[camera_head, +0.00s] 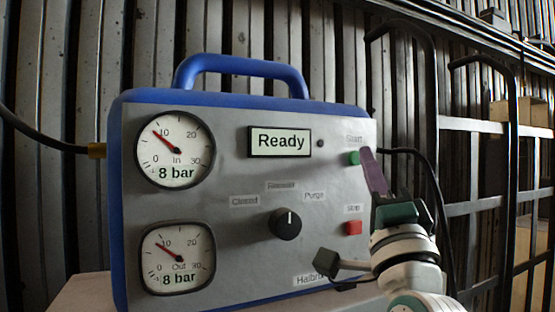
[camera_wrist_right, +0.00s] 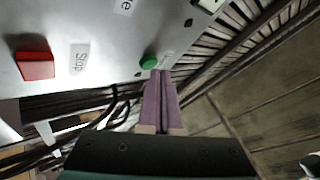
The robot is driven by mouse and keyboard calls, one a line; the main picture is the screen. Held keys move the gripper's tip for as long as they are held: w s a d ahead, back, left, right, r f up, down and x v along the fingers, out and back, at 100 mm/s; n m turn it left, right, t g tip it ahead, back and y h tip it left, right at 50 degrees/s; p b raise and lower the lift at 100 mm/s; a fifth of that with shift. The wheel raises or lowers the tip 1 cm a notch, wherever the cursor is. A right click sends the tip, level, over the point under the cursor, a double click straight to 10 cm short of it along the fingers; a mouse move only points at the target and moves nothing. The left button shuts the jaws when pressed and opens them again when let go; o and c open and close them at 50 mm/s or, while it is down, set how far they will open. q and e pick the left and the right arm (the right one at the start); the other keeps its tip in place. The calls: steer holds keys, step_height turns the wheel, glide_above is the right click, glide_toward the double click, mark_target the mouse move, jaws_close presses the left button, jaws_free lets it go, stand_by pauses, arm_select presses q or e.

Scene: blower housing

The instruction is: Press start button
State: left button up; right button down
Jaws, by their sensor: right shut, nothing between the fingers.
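The green start button (camera_head: 353,158) sits at the upper right of the grey panel with the blue frame (camera_head: 115,200). My right gripper (camera_head: 368,155) is shut and empty, its purple fingers pointing up just to the right of the button. In the right wrist view the green button (camera_wrist_right: 149,62) lies right at the fingertips (camera_wrist_right: 158,75). I cannot tell whether they touch it. The display (camera_head: 280,141) reads "Ready". My left gripper is not in view.
A red stop button (camera_head: 353,228) sits below the start button. A black knob (camera_head: 286,224) and two gauges, upper (camera_head: 175,150) and lower (camera_head: 177,257), are on the panel. Hoses leave both sides. A dark metal rack (camera_head: 480,130) stands at the right.

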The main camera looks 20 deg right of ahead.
steer(key=shift+w+h, duration=0.25)
steer(key=shift+h, duration=0.05)
stand_by(0.5)
steer(key=shift+s, duration=0.45)
steer(key=shift+p, duration=0.3)
